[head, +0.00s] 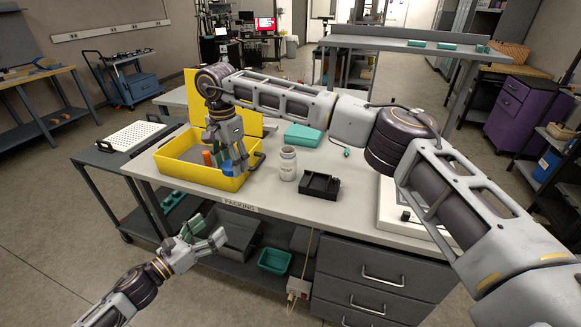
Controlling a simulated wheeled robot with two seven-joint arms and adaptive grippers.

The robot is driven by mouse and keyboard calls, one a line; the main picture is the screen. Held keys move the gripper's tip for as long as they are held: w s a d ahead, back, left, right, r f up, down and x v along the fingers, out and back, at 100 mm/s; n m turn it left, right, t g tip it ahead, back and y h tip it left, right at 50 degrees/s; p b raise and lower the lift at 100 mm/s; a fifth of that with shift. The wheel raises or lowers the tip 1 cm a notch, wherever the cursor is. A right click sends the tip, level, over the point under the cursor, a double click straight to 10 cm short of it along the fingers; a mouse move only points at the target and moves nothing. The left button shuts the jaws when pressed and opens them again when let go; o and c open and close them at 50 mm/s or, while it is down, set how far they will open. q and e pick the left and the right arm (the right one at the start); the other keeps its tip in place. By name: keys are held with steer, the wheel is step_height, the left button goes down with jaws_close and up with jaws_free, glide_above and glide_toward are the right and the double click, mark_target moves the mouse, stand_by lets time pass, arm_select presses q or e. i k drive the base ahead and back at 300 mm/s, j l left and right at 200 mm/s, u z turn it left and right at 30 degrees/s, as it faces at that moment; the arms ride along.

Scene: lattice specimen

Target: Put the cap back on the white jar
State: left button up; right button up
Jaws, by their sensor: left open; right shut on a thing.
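The white jar (288,164) stands upright on the packing table, to the right of the yellow case (189,175). My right gripper (233,165) reaches over the right end of the case, pointing down. It is shut on a small blue thing (228,168), which looks like the cap; the fingers hide part of it. The jar is apart from this gripper, a little to its right. My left gripper (207,236) is open and empty, low in front of the table's front left edge.
An orange cylinder (207,158) is in the case. A black tray (320,186) stands right of the jar, and a teal box (303,136) behind it. The table (265,198) has bare room in front of the jar.

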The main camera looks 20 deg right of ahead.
mark_target(288, 158)
steer(key=i+l, duration=0.2)
steer(key=l, duration=0.15)
steer(key=i+l, duration=0.15)
steer(key=l, duration=0.15)
steer(key=i+l, duration=0.2)
steer(key=l, duration=0.15)
